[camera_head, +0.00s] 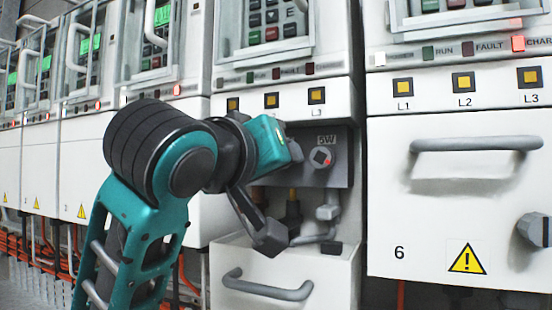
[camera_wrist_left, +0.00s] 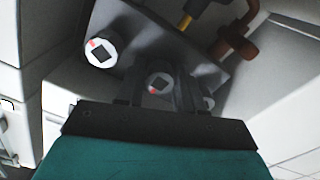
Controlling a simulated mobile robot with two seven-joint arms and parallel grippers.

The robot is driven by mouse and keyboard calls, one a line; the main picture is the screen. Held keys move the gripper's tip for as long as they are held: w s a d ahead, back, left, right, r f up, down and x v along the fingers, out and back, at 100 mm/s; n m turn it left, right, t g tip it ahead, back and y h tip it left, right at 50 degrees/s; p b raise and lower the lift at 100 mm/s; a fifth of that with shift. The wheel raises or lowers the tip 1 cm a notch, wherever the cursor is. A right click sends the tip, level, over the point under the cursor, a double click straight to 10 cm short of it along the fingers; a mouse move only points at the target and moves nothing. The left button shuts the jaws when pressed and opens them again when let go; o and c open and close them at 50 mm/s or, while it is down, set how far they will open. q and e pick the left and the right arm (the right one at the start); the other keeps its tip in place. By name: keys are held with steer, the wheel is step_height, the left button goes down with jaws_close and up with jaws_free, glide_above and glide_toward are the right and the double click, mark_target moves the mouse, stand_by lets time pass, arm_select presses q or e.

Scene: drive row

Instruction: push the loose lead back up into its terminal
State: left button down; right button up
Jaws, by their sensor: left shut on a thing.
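My left gripper (camera_head: 294,149) reaches to the grey terminal panel (camera_head: 340,172). In the left wrist view, its two dark fingers (camera_wrist_left: 158,92) stand close on either side of a round terminal screw (camera_wrist_left: 158,76), shut on it. Another screw, under the 5W label (camera_head: 322,157), is free beside it and probably shows in the left wrist view (camera_wrist_left: 100,50). Below the panel a grey bent lead end (camera_head: 327,212) hangs, and a yellow-and-black lead (camera_head: 292,208) stands left of it. A brown bent lead (camera_wrist_left: 240,43) shows in the left wrist view. Which lead is loose is unclear. My right gripper is out of view.
An open drawer-like cover with a handle (camera_head: 268,290) lies below the leads. Cabinet 6 (camera_head: 450,200), with a handle and dark knob (camera_head: 535,229), stands close on the right. More cabinets line the left, with orange cables (camera_head: 35,250) beneath.

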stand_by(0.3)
arm_select(q)
steer(key=c, duration=0.8)
jaws_free()
steer(key=p+v, duration=0.1)
steer(key=v, duration=1.2)
steer(key=shift+p, duration=0.3)
steer(key=shift+c, duration=0.3)
